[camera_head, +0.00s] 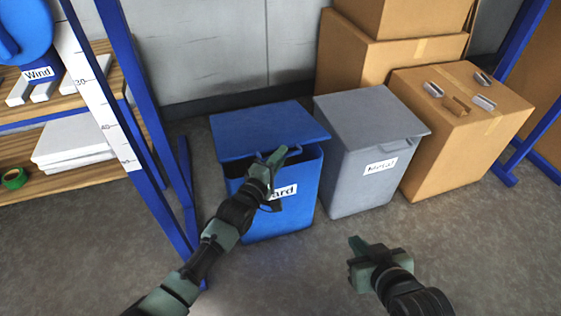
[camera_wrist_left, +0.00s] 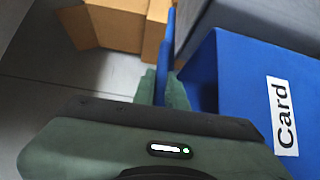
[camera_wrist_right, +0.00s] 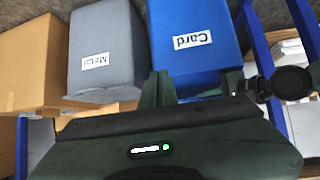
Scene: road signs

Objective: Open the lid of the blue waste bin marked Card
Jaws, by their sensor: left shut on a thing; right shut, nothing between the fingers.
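The blue waste bin (camera_head: 262,213) marked Card stands left of centre in the head view, its label partly covered by my left arm. Its blue lid (camera_head: 262,128) is slightly raised, with a dark gap under the front edge. My left gripper (camera_head: 273,160) is shut on the lid's front edge; in the left wrist view the lid (camera_wrist_left: 168,45) is a thin blue strip between the fingers (camera_wrist_left: 163,88). My right gripper (camera_head: 358,250) is shut and empty, low in front of the bins. The Card bin also shows in the right wrist view (camera_wrist_right: 192,65).
A grey bin (camera_head: 365,170) marked Metal stands close beside the blue bin on the right. Cardboard boxes (camera_head: 455,150) stand further right. A blue-framed shelf (camera_head: 70,180) is close on the left. The floor (camera_head: 480,250) in front is clear.

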